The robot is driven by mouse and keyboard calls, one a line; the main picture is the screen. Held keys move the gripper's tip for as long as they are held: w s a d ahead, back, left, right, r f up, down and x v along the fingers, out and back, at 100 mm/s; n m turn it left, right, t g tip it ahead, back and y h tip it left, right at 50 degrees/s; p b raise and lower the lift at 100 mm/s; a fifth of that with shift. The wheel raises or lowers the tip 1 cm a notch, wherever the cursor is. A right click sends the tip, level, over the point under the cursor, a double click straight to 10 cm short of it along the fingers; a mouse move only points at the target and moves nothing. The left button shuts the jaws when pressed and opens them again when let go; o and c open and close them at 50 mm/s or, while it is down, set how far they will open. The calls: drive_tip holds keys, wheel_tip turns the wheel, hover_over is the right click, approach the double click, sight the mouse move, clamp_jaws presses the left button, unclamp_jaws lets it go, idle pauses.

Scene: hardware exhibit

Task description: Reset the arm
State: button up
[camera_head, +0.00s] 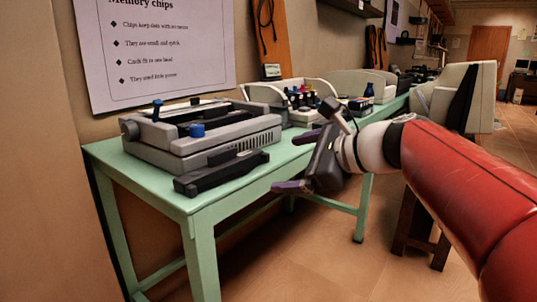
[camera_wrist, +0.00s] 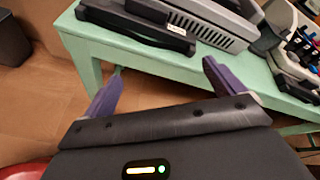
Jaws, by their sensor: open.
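My gripper (camera_head: 300,162) is at the end of my red arm, in front of the green table's front edge. Its two purple fingers are spread apart with nothing between them. In the wrist view my gripper (camera_wrist: 162,88) points at the table's edge and the floor below, its fingers wide apart. A black flat part (camera_head: 222,171) lies on the green table (camera_head: 168,188) near its front edge, left of my gripper and apart from it. The same black part shows at the top of the wrist view (camera_wrist: 138,22).
A grey machine with blue knobs (camera_head: 200,135) stands behind the black part. A beige machine (camera_head: 462,95) is at the right. The floor (camera_head: 300,260) before the table is clear.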

drive_tip(key=s+d+f+n+g+h+p, duration=0.1)
drive_tip(key=s+d+f+n+h+p, duration=0.1)
drive_tip(key=s+d+f+n+h, duration=0.3)
drive_tip(key=s+d+f+n+g+h+p, duration=0.2)
drive_tip(key=s+d+f+n+h, duration=0.3)
drive_tip(key=s+f+n, duration=0.8)
drive_tip(key=s+n, duration=0.1)
drive_tip(key=s, duration=0.2)
drive_tip(key=shift+d+p, duration=0.2)
drive_tip(key=shift+p, duration=0.2)
